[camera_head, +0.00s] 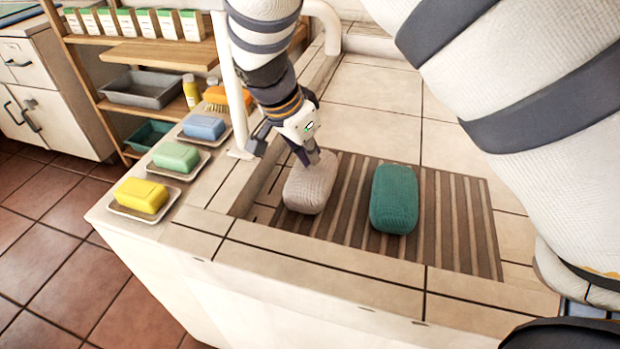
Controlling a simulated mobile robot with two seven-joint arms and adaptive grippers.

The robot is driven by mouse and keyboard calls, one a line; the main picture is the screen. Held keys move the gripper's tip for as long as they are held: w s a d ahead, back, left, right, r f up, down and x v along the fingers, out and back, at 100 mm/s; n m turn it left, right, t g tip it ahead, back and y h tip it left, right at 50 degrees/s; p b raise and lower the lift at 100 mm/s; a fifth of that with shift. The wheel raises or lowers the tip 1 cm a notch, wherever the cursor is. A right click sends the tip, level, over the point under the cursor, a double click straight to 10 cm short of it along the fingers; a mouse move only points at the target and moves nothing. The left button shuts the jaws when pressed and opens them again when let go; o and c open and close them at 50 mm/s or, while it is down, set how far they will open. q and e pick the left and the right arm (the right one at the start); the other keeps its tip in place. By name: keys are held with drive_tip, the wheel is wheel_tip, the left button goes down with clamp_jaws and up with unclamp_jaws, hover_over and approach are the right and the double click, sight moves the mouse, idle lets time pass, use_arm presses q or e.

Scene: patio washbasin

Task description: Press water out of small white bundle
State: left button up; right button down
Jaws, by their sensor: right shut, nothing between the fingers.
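The small white bundle (308,186), a pale greyish rounded block, lies on the left part of a brown striped mat (455,230) in the tiled basin. My right gripper (313,156) comes down from above and is shut, with nothing between its fingers. Its fingertips are at the top far end of the bundle and look to be touching it. I cannot tell how hard they bear on it. No water shows around the bundle. My left gripper is not in view.
A teal bundle (394,199) lies right of the white one on the mat. On the left ledge stand yellow (140,196), green (176,157) and blue (203,126) soaps on dishes. A white upright pipe (232,85) rises by the basin's left edge. Shelves stand behind.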

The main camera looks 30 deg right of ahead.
sight(310, 170)
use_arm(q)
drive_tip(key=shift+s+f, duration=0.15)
use_arm(e)
drive_tip(key=shift+f, duration=0.7)
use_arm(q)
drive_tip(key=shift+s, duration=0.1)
use_arm(e)
drive_tip(key=shift+s+a+f, duration=0.1)
drive_tip(key=shift+s+f, duration=0.2)
drive_tip(key=shift+f, duration=0.05)
idle(1.6)
drive_tip(key=shift+r, duration=0.1)
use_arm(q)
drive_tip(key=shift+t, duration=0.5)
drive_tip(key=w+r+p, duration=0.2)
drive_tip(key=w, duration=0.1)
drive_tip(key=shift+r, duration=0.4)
use_arm(e)
wheel_tip(310, 170, up, 8)
drive_tip(key=shift+w+r, duration=0.25)
